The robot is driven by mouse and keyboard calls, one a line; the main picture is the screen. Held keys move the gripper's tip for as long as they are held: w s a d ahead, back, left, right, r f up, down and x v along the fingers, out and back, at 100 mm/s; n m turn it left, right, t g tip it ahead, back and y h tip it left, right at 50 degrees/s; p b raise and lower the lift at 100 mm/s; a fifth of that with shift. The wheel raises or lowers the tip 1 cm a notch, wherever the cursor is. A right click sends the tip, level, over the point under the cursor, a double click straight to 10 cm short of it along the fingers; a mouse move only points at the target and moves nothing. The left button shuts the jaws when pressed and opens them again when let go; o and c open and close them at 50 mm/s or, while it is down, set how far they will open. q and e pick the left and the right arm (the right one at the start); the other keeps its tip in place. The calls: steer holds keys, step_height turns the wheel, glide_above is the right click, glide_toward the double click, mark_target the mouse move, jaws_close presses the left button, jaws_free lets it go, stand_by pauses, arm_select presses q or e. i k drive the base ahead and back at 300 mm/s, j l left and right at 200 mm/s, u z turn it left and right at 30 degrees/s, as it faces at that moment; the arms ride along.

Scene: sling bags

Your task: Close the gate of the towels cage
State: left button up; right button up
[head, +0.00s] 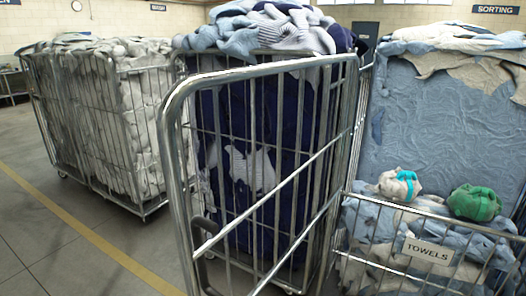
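The towels cage (364,120) stands at the right, with a white "TOWELS" sign (428,251) on its low front panel. It is packed with blue towels, and its upper front is open. A barred metal gate (250,73) stands swung out at the left side of this cage, nearest to me. Its free edge is at the left and its right edge is by the cage's left post; the hinge itself is not clear. A dark curved handle (204,225) shows low on the gate's left edge. Neither of my grippers is in view.
A white-and-teal bundle (400,185) and a green bundle (476,203) lie just above the low front panel. A cage with dark blue laundry (215,110) stands behind the gate. A cage of whitish linen (140,110) stands at left. Floor at lower left is clear.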

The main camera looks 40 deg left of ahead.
mark_target(169, 107)
steer(key=j+z, duration=0.1)
steer(key=j, duration=0.8)
steer(key=k+j+z, duration=0.1)
steer(key=j, duration=0.8)
